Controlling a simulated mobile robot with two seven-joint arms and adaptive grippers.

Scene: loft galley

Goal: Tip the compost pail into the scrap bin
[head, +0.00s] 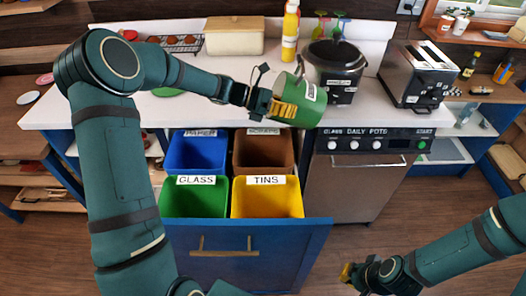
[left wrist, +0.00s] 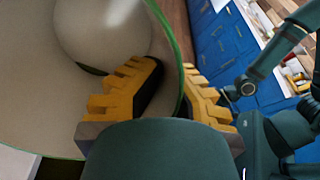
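The green compost pail (head: 307,98) is in the head view, tilted on its side at the counter's front edge, above and right of the brown scrap bin (head: 262,152). My left gripper (head: 284,108) is shut on its wall. The left wrist view shows the pail's pale inside (left wrist: 40,80) and green rim, with one yellow finger inside the wall and one outside. A pale round shape shows in the pail; I cannot tell whether it is the bottom. The scrap bin's label is partly readable. My right gripper (head: 347,272) is low over the floor, its opening unclear.
The open drawer (head: 250,252) also holds the blue paper bin (head: 196,155), green glass bin (head: 194,200) and yellow tins bin (head: 268,200). A black pot (head: 333,65) and a toaster (head: 420,75) stand behind and right of the pail. The dishwasher (head: 355,188) is beside the drawer.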

